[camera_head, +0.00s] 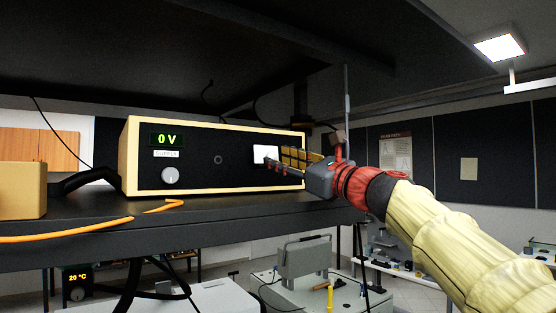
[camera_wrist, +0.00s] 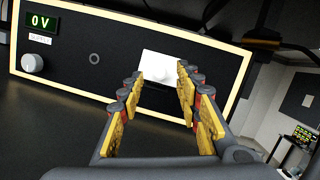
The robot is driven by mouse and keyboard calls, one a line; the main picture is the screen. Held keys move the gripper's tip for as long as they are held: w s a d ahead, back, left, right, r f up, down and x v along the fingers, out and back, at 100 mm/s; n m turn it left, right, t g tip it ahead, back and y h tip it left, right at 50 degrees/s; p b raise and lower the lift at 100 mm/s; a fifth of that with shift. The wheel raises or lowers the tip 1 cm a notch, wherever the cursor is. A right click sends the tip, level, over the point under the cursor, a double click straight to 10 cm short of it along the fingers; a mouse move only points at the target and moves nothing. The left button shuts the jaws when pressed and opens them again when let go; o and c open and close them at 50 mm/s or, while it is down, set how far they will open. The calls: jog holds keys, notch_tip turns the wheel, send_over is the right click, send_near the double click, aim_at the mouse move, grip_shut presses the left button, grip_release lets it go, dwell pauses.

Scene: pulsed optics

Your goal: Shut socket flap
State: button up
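The power supply box has a black front panel (camera_head: 205,172) with a light frame, a green "0 V" display and a knob. The white socket flap (camera_head: 263,153) is on the right part of that panel. In the wrist view the flap (camera_wrist: 158,68) lies ahead, between the fingertips in the picture. My gripper (camera_head: 282,161) is in front of the panel's right side, and its fingers (camera_wrist: 160,88) are spread with nothing between them. The flap's lower part is bright, and its hinge angle is hard to tell. Whether a fingertip touches it cannot be told.
The box stands on a dark shelf (camera_head: 200,217). An orange cable (camera_head: 70,233) lies along its front edge, and a cardboard-coloured box (camera_head: 22,190) stands at the left. A dark overhead shelf is above. The shelf in front of the panel is clear in the wrist view.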

jog(key=v, duration=1)
jog(key=shift+s, duration=0.2)
